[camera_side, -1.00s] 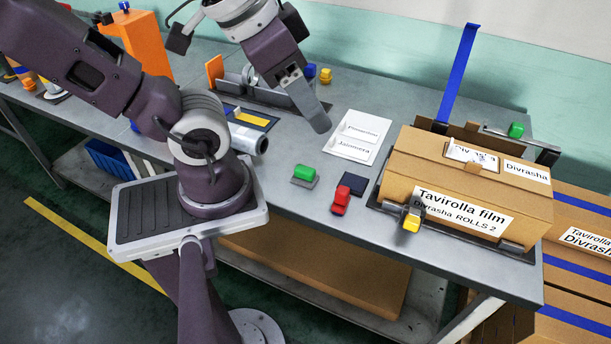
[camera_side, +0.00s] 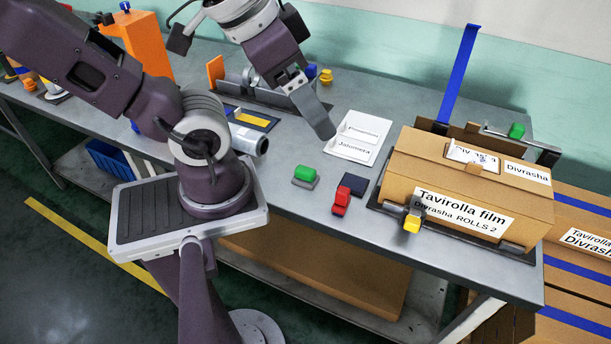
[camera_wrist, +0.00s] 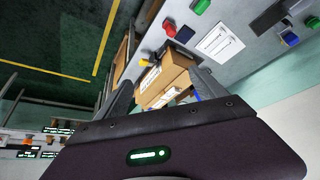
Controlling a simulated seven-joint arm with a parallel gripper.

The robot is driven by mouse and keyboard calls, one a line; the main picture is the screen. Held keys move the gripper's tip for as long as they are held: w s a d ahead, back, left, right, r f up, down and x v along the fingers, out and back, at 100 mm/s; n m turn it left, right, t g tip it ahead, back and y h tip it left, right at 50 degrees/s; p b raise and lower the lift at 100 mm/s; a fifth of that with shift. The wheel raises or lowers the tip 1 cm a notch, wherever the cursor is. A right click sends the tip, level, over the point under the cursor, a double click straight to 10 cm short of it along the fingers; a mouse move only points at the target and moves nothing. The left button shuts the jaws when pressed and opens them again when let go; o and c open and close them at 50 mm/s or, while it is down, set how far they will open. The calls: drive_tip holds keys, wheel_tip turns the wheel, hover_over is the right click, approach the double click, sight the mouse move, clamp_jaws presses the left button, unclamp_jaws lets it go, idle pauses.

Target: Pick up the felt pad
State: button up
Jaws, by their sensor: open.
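A flat dark navy square, which looks like the felt pad (camera_side: 354,183), lies on the grey bench between the label sheet and the carton. It also shows in the wrist view (camera_wrist: 185,34). A red block (camera_side: 341,202) is close by its front left edge; I cannot tell whether they touch. My gripper (camera_side: 322,130) hangs above the bench, left of the label sheet and up and left of the pad in the side view, clear of it. In the wrist view its two fingers (camera_wrist: 163,80) are spread with nothing held between them.
A green block on a grey base (camera_side: 305,175) sits left of the pad. A white label sheet (camera_side: 358,137) lies behind it. The large Tavirolla film carton (camera_side: 470,190), with a yellow-knobbed clamp (camera_side: 412,222), stands to the right. The bench's front edge is near.

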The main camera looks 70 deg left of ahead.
drive_tip(key=w+a+f+n+g+y, duration=0.2)
drive_tip(key=w+a+f, duration=0.1)
drive_tip(key=a, duration=0.2)
drive_tip(key=n+g+h, duration=0.2)
drive_tip(key=n+g, duration=0.2)
drive_tip(key=n, duration=0.3)
hover_over(305, 169)
wheel_tip(305, 169, down, 22)
drive_tip(key=shift+w+r, duration=0.15)
wheel_tip(305, 169, down, 4)
drive_tip(key=shift+d+f, duration=0.15)
drive_tip(key=shift+f, duration=0.55)
drive_tip(key=c, duration=1.5)
drive_tip(key=shift+o, duration=0.2)
